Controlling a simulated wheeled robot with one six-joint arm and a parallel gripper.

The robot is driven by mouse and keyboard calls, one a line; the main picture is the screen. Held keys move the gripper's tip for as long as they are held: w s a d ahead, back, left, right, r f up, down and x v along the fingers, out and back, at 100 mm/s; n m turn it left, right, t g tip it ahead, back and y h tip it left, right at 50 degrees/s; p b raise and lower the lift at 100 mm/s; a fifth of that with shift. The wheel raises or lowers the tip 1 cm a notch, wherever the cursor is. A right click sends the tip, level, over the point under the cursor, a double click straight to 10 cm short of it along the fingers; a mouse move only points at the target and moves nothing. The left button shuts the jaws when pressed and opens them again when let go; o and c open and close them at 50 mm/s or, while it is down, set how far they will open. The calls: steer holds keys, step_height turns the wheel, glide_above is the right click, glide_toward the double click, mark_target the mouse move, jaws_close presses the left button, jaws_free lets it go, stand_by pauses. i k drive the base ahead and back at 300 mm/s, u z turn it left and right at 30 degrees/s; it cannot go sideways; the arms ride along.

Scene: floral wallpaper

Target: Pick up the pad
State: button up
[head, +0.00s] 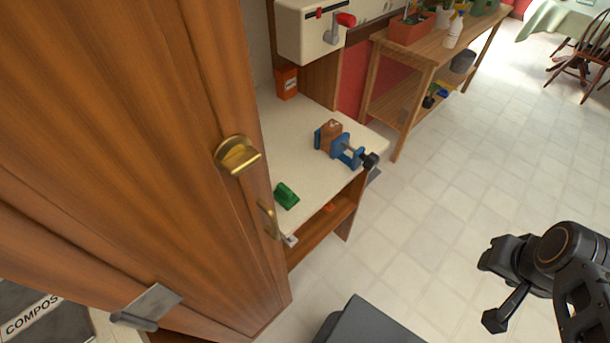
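No object is clearly recognisable as the pad. A small green object (286,195), possibly the pad, lies near the front left of the pale worktop (300,135), close to the wooden door's edge. Its exact shape is too small to tell. My gripper (496,288) is at the lower right, over the tiled floor and well away from the worktop. Its two dark fingers appear spread, with nothing visible between them.
A wooden door (130,130) with brass hardware fills the left and hides part of the worktop. A blue vise (344,147) and an orange box (287,81) stand on the worktop. A wooden bench (428,50) holds plants.

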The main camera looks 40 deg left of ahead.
mark_target(283, 194)
steer(key=u, duration=0.05)
steer(key=i, duration=1.9)
steer(key=u, duration=4.75)
steer(key=i, duration=0.5)
steer(key=z, duration=0.05)
